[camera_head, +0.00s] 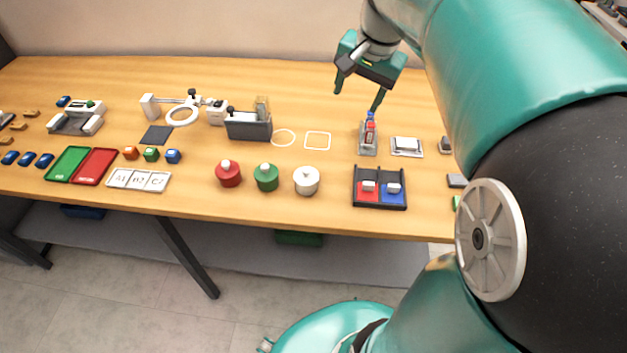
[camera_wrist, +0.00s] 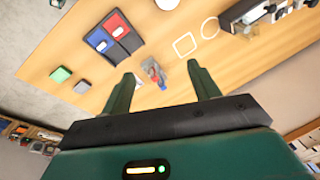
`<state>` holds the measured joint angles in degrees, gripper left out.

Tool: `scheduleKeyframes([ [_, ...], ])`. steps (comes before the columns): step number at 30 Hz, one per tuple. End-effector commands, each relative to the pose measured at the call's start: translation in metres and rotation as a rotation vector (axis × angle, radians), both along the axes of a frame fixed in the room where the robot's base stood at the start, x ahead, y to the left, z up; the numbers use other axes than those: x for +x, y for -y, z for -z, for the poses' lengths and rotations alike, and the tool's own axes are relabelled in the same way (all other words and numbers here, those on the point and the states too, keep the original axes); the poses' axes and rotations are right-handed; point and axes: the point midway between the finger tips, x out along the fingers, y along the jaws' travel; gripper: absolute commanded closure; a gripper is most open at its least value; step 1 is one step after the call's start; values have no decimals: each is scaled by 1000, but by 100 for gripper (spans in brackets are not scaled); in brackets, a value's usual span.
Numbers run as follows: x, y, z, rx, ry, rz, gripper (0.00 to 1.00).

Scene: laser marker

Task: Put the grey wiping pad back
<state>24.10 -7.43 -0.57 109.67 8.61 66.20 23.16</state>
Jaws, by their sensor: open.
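A small grey block (camera_head: 457,181), which may be the grey wiping pad, lies on the table at the right, partly hidden by my arm. It also shows in the wrist view (camera_wrist: 82,86) beside a green block (camera_wrist: 61,74). A pale grey-white pad (camera_head: 406,144) sits on a flat tray (camera_head: 398,154); I cannot tell which of these is the wiping pad. My gripper (camera_head: 358,93) is open and empty above the back right of the table. In the wrist view its fingertips (camera_wrist: 160,73) are wide apart, with table showing between them.
A grey holder (camera_head: 368,150) with small red and blue bottles (camera_head: 370,128) stands below my gripper. A black two-part tray (camera_head: 380,206) is in front. Another grey item (camera_head: 446,145) stands at the right. Bare table lies around the white square outline (camera_head: 318,149).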

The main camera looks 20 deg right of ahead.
Motion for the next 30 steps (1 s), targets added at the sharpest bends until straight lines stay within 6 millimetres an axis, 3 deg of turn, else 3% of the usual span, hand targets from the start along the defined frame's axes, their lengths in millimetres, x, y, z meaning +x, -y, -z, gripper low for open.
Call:
scheduleKeyframes([
  [1, -12, -24, -3, -32, 24, -80, 39],
  [3, -29, -49, -2, -78, 53, -187, 39],
  [12, -105, -132, 24, -271, 188, -629, 39],
  [18, -133, -153, 43, -347, 244, -798, 39],
  [30, -136, -155, 45, -357, 249, -817, 39],
])
